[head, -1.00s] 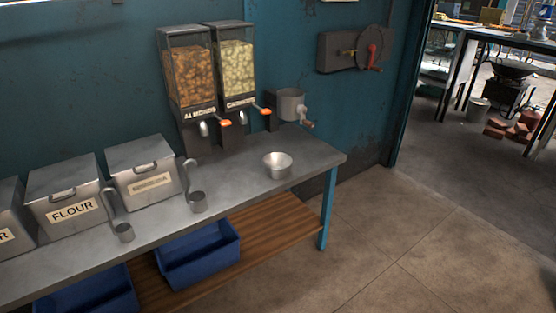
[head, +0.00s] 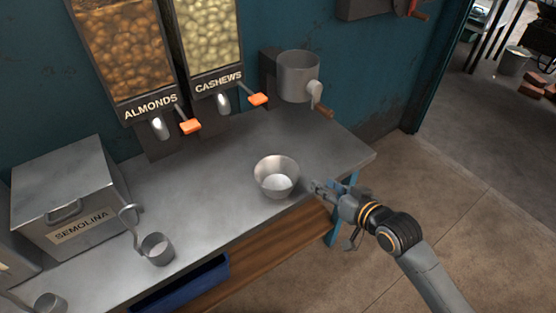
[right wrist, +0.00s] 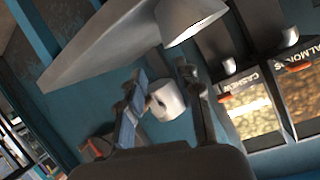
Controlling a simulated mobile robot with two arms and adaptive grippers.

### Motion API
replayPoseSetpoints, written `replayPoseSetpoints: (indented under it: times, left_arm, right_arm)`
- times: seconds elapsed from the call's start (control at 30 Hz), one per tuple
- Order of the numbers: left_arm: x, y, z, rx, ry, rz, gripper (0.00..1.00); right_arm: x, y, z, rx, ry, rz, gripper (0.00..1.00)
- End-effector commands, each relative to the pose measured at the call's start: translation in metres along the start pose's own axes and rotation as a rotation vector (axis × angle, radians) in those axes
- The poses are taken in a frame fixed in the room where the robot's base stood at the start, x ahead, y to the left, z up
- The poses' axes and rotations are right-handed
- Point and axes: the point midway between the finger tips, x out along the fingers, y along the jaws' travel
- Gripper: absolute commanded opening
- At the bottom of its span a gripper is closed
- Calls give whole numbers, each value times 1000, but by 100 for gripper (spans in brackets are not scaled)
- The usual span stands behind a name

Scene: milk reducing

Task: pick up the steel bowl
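The steel bowl (head: 276,168) stands upright on the metal counter near its front edge, towards the right end. Its inside looks empty, with a pale bottom. My right gripper (head: 318,188) is just right of the bowl, at about rim height or a little lower, with a small gap between them. In the right wrist view, which is turned over, the bowl (right wrist: 188,18) shows at the top beyond the fingers. There the fingers of my right gripper (right wrist: 163,80) stand apart with nothing between them. My left gripper is not in view.
The counter (head: 215,165) also holds a semolina bin (head: 70,190) and a small steel scoop (head: 157,249) at left. Almond (head: 125,50) and cashew (head: 208,40) dispensers stand behind. A crank-handled steel pot (head: 298,76) is at the back right. The counter around the bowl is clear.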

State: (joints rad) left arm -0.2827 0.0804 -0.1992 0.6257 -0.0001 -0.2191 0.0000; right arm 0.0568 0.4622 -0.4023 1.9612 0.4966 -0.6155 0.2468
Motion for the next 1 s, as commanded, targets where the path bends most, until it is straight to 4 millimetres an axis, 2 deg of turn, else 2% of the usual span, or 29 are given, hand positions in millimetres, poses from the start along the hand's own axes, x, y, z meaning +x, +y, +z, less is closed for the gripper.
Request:
replayPoseSetpoints:
  times: [0.07, 0.17, 0.4, 0.57, 0.73, 1.0]
  left_arm:
    - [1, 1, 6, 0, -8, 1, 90]
    - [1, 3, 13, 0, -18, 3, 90]
    - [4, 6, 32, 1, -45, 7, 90]
    - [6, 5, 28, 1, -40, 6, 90]
    - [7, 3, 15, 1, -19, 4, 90]
    - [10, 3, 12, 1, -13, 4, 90]
  right_arm:
    - [2, -4, -4, -2, 6, -9, 35]
    - [16, -4, -5, 0, 7, -9, 35]
    - [64, -5, -5, 0, 7, -9, 35]
    - [82, -5, -4, -2, 6, -8, 35]
    - [93, -7, -3, -1, 6, -9, 35]
    - [131, -10, 1, -2, 6, -8, 35]
